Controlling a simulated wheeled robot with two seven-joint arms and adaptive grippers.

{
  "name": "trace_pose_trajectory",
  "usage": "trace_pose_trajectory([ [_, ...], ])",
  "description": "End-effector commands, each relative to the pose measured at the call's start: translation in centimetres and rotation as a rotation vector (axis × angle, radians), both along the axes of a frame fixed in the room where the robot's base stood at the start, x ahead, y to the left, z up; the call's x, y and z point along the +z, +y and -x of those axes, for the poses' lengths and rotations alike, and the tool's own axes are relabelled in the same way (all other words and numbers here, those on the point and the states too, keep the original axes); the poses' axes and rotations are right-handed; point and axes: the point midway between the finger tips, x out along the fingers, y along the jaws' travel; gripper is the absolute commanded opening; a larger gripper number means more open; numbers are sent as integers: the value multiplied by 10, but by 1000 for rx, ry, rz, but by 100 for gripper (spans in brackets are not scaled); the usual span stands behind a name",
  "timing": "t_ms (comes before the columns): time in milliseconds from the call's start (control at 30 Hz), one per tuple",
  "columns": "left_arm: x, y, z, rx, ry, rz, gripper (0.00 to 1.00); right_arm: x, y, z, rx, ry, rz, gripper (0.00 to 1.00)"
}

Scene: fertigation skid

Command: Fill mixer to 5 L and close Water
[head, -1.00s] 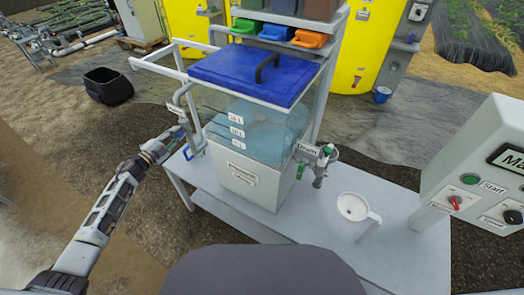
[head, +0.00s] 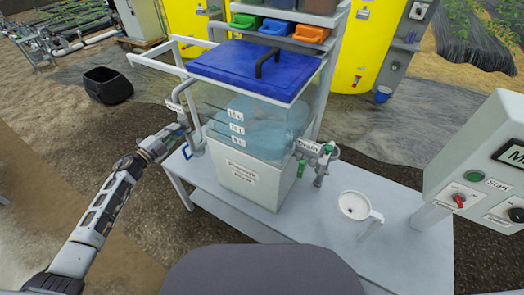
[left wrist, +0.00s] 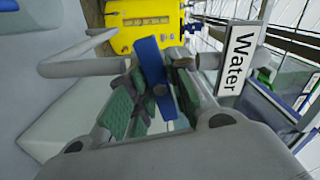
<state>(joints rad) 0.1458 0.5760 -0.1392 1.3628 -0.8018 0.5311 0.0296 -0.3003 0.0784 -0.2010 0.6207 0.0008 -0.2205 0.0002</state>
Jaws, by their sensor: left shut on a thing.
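The mixer is a clear tank (head: 213,98) with a blue lid (head: 240,65) and a white lower part. Its front has level marks (head: 237,128), the lowest reading 5 L. Bluish water (head: 275,125) shows inside; I cannot tell its exact level. The grey Water pipe and valve (head: 194,143) stand at the tank's left. In the left wrist view the Water label (left wrist: 237,62) is beside a blue lever (left wrist: 150,65). My left gripper (head: 178,133) is shut on this lever, its green pads (left wrist: 155,100) at either side. My right gripper is not in view.
A Drain valve (head: 325,160) sticks out at the tank's right. A white cup-like vessel (head: 353,205) stands on the bench (head: 300,222). A control box (head: 470,170) with a Start button is at the right. Coloured bins (head: 275,27) sit behind the lid.

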Motion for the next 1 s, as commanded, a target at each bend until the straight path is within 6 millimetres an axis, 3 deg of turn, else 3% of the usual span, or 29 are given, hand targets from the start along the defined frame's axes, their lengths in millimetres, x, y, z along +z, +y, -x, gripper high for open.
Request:
trace_pose_trajectory([
  [333,-5,0,1,-1,-107,-192,0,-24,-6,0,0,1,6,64],
  [400,-5,1,1,0,-127,-226,0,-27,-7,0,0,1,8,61],
  [800,-3,0,1,-2,-155,-276,0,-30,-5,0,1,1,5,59],
  [833,-3,0,1,-2,-155,-276,22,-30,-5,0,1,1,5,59],
  [1000,-2,0,1,-2,-156,-275,43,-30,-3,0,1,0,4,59],
])
